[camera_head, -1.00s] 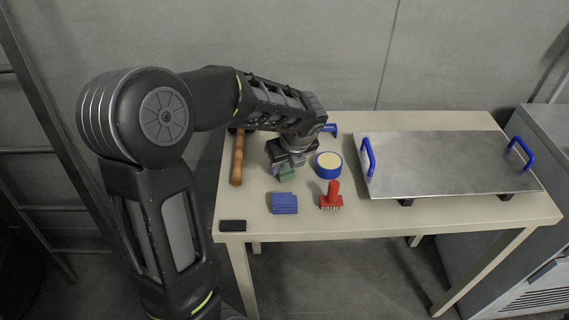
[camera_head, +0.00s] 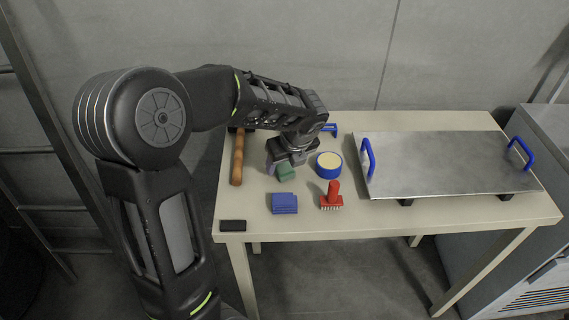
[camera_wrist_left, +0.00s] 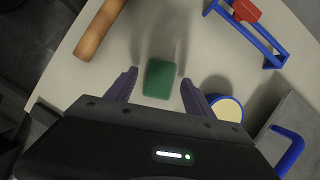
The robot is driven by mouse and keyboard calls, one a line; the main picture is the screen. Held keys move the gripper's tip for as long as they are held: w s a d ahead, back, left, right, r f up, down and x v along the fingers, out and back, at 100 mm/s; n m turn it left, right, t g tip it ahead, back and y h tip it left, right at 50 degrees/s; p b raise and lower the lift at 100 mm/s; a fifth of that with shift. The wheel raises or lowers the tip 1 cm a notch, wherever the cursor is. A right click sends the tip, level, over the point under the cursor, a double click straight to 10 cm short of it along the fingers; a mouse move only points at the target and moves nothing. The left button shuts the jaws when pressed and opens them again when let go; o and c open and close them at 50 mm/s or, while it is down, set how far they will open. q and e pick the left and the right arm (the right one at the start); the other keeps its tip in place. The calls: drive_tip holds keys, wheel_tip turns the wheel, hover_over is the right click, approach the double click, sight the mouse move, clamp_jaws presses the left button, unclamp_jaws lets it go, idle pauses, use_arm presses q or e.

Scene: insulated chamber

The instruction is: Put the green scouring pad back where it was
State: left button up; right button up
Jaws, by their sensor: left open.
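The green scouring pad (camera_head: 285,173) lies on the beige table, behind the blue pads. In the left wrist view the pad (camera_wrist_left: 159,79) sits between the two spread fingertips, with a gap on each side. My left gripper (camera_head: 279,170) is open and low over the pad; it also shows in the left wrist view (camera_wrist_left: 158,80). In the head view the gripper hides part of the pad. My right gripper is in neither view.
A wooden-handled tool (camera_head: 237,160) lies left of the gripper. A blue round tin (camera_head: 329,165) stands close to its right. Blue pads (camera_head: 284,203), a red brush (camera_head: 332,197) and a black block (camera_head: 232,225) lie in front. A metal plate (camera_head: 440,165) with blue handles fills the right.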

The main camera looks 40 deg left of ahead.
use_arm(q)
drive_tip(key=v, duration=1.1)
drive_tip(key=shift+r, duration=0.25)
drive_tip(key=shift+d, duration=0.1)
